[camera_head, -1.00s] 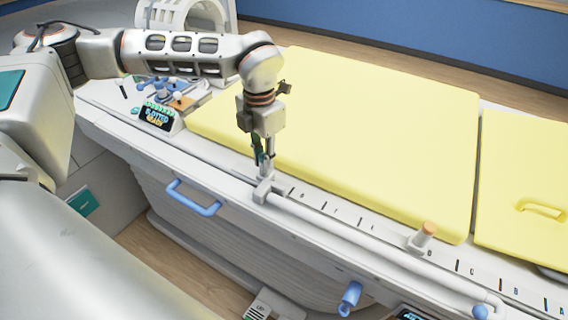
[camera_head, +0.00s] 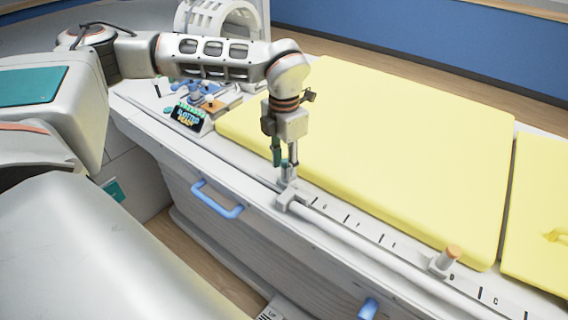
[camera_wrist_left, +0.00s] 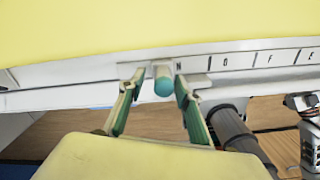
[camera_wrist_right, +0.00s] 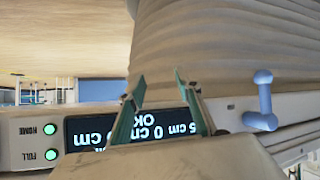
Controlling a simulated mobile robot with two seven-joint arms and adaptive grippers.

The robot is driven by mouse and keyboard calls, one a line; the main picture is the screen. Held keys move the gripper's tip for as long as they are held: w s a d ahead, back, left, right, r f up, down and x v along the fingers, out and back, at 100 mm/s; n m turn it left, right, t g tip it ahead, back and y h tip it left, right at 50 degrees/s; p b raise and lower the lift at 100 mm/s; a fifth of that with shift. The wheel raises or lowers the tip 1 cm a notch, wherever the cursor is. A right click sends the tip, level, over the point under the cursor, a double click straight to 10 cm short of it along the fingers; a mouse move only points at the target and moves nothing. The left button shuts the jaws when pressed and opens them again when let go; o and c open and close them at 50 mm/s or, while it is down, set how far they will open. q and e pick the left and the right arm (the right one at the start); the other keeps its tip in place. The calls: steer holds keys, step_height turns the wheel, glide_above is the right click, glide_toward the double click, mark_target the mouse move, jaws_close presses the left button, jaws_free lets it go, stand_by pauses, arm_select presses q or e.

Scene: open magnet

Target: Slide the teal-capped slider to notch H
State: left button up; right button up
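The teal-capped slider (camera_wrist_left: 163,86) stands on the white rail along the bed's near edge. In the left wrist view its cap is between my left gripper's (camera_wrist_left: 157,82) fingers, with a gap on each side. A partly covered mark, perhaps H (camera_wrist_left: 179,66), is right beside it, followed by G, F and E. In the head view my left gripper (camera_head: 285,163) points down over the slider's grey base (camera_head: 291,197); the cap is hard to make out there. My right gripper (camera_wrist_right: 162,82) is open and empty, only in its own wrist view.
An orange-capped slider (camera_head: 446,260) stands farther right on the same rail, near D. A yellow mattress (camera_head: 390,150) lies behind the rail. A blue handle (camera_head: 216,200) sticks out in front. A control panel (camera_head: 187,118) is at the left. The right wrist view shows a display (camera_wrist_right: 130,126).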

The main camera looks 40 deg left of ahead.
arm_select(q)
step_height(320, 180, up, 12)
stand_by(0.5)
stand_by(0.5)
